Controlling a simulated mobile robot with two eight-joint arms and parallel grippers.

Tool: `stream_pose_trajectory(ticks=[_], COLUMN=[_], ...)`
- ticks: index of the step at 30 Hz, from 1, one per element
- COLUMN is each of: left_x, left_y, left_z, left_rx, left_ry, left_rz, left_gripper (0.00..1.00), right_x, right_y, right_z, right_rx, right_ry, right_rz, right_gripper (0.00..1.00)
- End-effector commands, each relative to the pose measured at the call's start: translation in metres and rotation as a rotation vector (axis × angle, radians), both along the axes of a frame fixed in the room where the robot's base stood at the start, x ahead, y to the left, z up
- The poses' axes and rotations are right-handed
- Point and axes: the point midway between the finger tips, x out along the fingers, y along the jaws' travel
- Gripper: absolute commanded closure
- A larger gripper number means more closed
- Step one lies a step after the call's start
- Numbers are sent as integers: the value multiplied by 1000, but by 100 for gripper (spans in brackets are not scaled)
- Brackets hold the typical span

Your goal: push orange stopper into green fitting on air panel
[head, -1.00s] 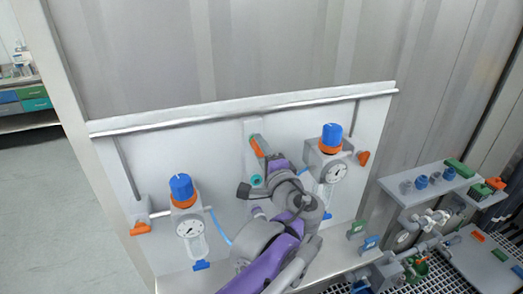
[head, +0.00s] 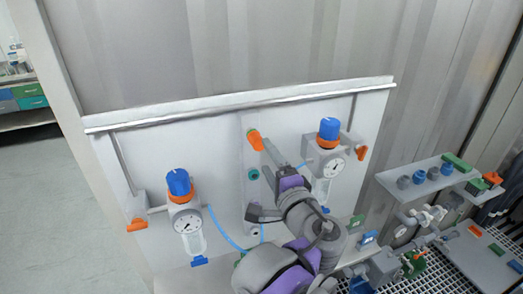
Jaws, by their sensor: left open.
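The orange stopper (head: 256,142) is at the top of the narrow upright strip in the middle of the white air panel (head: 222,135). The green fitting (head: 251,132) shows as a small green edge just behind and above the stopper. They look in contact, but how deep the stopper sits cannot be told. My left gripper (head: 269,152) is open, with its grey fingers just below and right of the stopper. Whether a finger touches it is unclear. The gripper and arm hide part of the strip. My right gripper is not in view.
Below on the strip are a teal port (head: 253,174) and a dark port (head: 254,231). A blue-capped regulator with gauge (head: 185,205) stands left, another (head: 327,150) right, close to my arm. A blue tube runs low across the panel. Grey piping equipment (head: 430,185) fills the right.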

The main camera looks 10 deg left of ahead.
Motion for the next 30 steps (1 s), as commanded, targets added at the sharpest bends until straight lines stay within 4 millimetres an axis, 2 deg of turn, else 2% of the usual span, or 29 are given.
stream_pose_trajectory(ticks=[3,8,23,26,29,30], left_x=[-16,-28,-30,-32,-41,-48], left_y=[-12,-19,-19,-7,20,35], left_z=[-1,0,0,-12,-46,-66], left_rx=[0,1,-2,-33,-130,-191], left_ry=[1,1,1,32,110,154], left_rz=[-3,-1,2,18,61,84], left_gripper=[21,21,21,21,21,21], right_x=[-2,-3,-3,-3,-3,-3], right_y=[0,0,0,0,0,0], right_z=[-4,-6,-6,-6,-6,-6], right_rx=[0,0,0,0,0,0], right_ry=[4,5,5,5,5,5], right_rz=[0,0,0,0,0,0], right_gripper=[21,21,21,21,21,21])
